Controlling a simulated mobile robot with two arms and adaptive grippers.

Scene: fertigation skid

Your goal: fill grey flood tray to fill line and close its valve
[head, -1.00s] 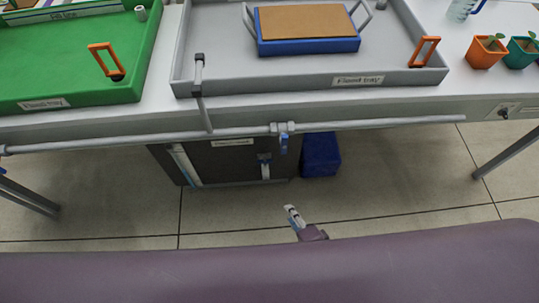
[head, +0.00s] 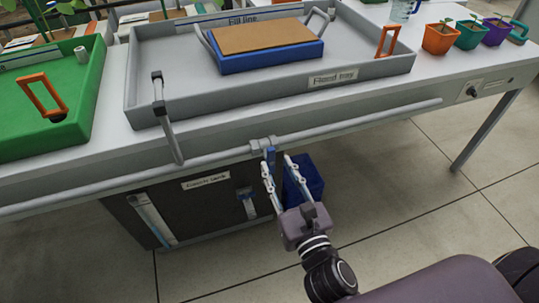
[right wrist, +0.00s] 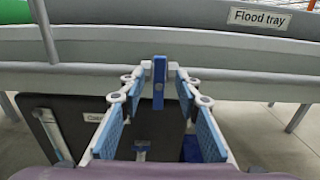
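The grey flood tray (head: 220,112) stands on the white bench, with a "Flood tray" label on its front wall and a "Fill line" mark (head: 243,19) at its back. I cannot make out any water in it. A grey pipe (head: 350,123) along the bench front carries a valve whose blue handle (head: 270,157) hangs straight down. My right gripper (head: 278,166) is open at the handle. In the right wrist view the blue handle (right wrist: 159,82) stands between the open fingers (right wrist: 160,92), with gaps on both sides. My left gripper is out of view.
A blue block with a brown top (head: 270,57) sits in the tray. A dark tank (head: 190,215) and a blue box (head: 305,178) stand under the bench. A green tray (head: 70,128) is at left, potted seedlings (head: 441,38) at right. The floor at right is clear.

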